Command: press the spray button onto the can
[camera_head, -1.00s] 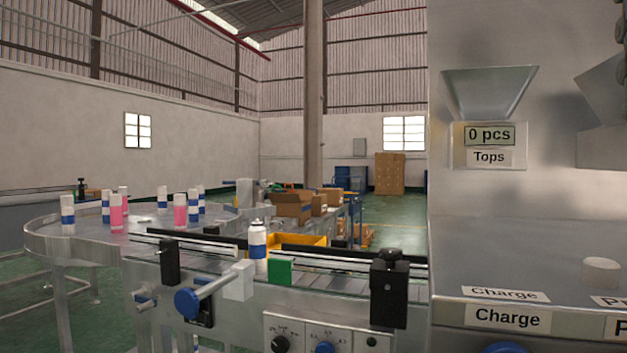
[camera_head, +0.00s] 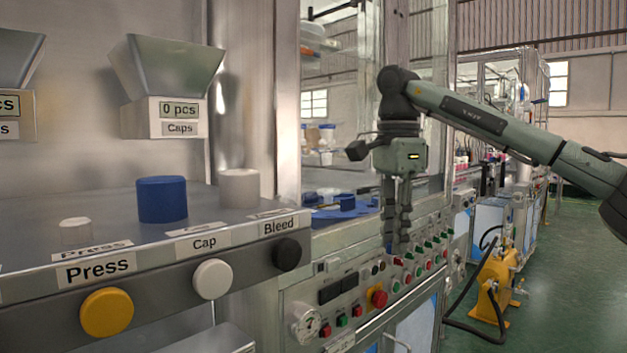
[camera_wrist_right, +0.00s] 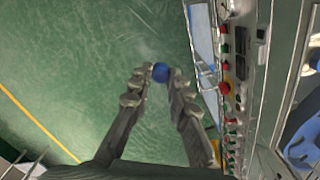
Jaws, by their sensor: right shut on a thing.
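My right gripper (camera_head: 397,250) hangs fingers-down in front of a button panel in the head view. In the right wrist view, its fingertips (camera_wrist_right: 160,76) close around a small round blue piece (camera_wrist_right: 160,72); the fingers hide this piece in the head view. A small whitish cylinder (camera_head: 75,232) stands on the steel shelf behind the Press label (camera_head: 95,269). A yellow round button (camera_head: 107,312) sits below that label. No can on the conveyor is in view now. My left gripper is not in view.
A blue cylinder (camera_head: 162,200) and a white cylinder (camera_head: 238,188) stand farther along the shelf. The Cap button (camera_head: 212,279) is white and the Bleed button (camera_head: 287,254) black. A yellow device (camera_head: 497,284) with a black hose stands on the green floor, which is open at right.

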